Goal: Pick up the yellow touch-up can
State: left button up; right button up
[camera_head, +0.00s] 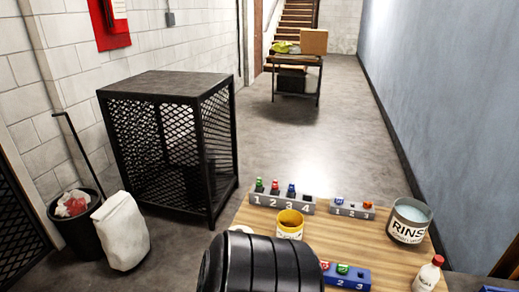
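A yellow open-topped tub (289,224) with a pale label stands on the wooden table (380,244); I cannot tell whether it is the touch-up can. No small can with a yellow top is plainly visible. A grey numbered rack (282,203) holds small cans with green (259,184), red (275,187) and blue (291,189) tops; position 4 looks empty. A second grey rack (354,212) shows blue (339,201) and orange-red (367,204) tops. A blue rack (350,280) shows red and green (342,268) tops, its left end hidden. Neither gripper is in view.
My dark ribbed arm part covers the table's near left. A RINSE tub (409,221) and a white bottle with a red cap (428,274) stand on the right. A black mesh cage (170,140), bin (76,226) and white bag (121,231) are left. Floor behind the table is clear.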

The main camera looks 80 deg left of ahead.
aim_at(290, 222)
jog(key=l+u, duration=0.1)
jog(key=u, duration=1.75)
jog(key=i+j+u, duration=0.1)
jog(key=u, duration=0.45)
